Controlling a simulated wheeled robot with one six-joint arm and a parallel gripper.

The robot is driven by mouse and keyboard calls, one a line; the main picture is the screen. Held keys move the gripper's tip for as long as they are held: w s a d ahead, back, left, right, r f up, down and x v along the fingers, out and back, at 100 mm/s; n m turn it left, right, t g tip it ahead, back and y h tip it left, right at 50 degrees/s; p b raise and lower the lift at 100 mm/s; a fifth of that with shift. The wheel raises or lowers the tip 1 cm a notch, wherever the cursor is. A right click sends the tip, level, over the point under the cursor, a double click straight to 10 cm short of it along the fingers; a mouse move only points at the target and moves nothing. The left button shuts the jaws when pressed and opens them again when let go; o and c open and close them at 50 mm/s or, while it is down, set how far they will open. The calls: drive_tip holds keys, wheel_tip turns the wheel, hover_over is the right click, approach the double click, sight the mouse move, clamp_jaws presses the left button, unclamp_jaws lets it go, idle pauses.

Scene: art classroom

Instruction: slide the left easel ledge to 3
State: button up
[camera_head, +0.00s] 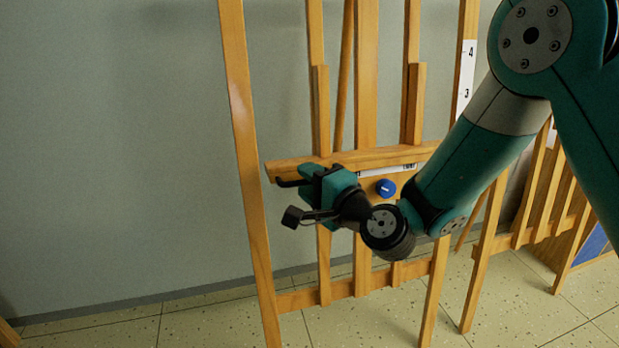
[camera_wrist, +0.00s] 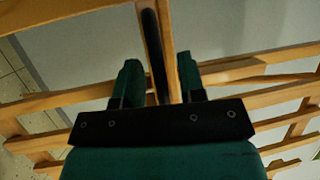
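The left easel's wooden ledge (camera_head: 285,166) runs across the easel, below the 3 mark of the white scale (camera_head: 466,80) on the right upright. A black bar handle (camera_head: 288,183) sits along the ledge's left part. A blue knob (camera_head: 385,188) is below the ledge. My gripper (camera_head: 308,174) is at the ledge's left part. In the wrist view its green fingers (camera_wrist: 161,75) stand apart, one on each side of the black handle (camera_wrist: 152,45) and the ledge (camera_wrist: 170,30). A gap shows on the left finger's side; contact on the right is unclear.
The easel's left leg (camera_head: 243,130) stands just left of my gripper. My arm covers part of the right upright and the ledge's right end. Another wooden easel (camera_head: 535,235) stands at the right. Grey wall and open floor (camera_head: 130,325) lie to the left.

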clamp_jaws()
wheel_tip(320, 180, up, 10)
drive_tip(key=w+p, duration=0.1)
drive_tip(key=p, duration=1)
drive_tip(key=shift+w+a, duration=0.2)
drive_tip(key=shift+w, duration=0.15)
unclamp_jaws()
